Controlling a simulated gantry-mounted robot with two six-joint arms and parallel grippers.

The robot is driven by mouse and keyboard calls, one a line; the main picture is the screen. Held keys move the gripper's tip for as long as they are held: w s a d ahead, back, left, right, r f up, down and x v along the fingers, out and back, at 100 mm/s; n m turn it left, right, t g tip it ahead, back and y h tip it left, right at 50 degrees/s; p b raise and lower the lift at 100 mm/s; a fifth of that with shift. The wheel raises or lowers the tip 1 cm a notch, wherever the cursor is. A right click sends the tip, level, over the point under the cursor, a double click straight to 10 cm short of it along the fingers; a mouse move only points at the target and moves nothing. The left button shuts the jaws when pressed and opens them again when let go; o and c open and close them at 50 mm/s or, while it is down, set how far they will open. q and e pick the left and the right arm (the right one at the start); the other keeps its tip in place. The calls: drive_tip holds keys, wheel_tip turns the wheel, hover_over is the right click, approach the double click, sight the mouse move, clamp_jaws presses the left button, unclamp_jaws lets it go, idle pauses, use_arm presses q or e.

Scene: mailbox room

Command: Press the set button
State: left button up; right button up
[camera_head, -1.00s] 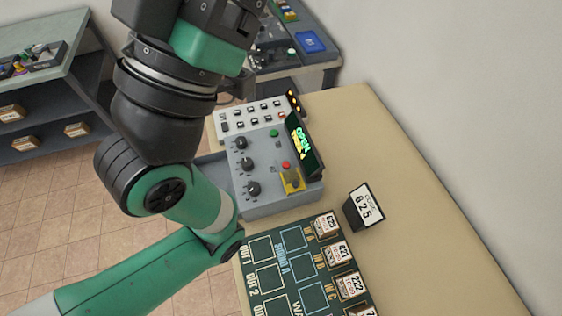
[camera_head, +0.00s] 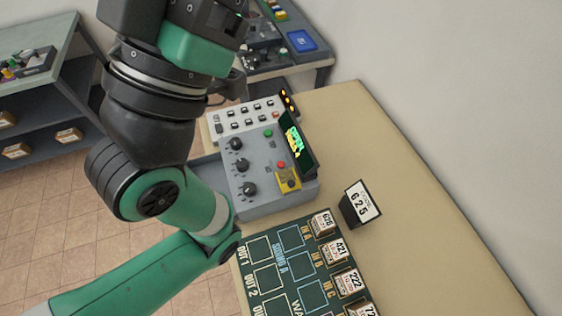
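A grey control box (camera_head: 262,198) stands on the beige table. It has dark knobs (camera_head: 241,167) on its left side, a green button (camera_head: 268,132), a red button (camera_head: 281,165) and a yellow square plate (camera_head: 289,181) with a dark centre. Any label marking the set button is too small to read. A tilted black display (camera_head: 299,144) shows green and yellow text. My green and black left arm crosses the left of the view, in front of the box's left edge.
A white keypad panel (camera_head: 246,116) adjoins the box's far side. A dark green board (camera_head: 281,278) with outlined squares and several numbered blocks lies nearer. The table's right side (camera_head: 430,240) is clear. A shelf (camera_head: 45,85) stands at left.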

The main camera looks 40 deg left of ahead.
use_arm(q)
clamp_jaws()
idle(1.4)
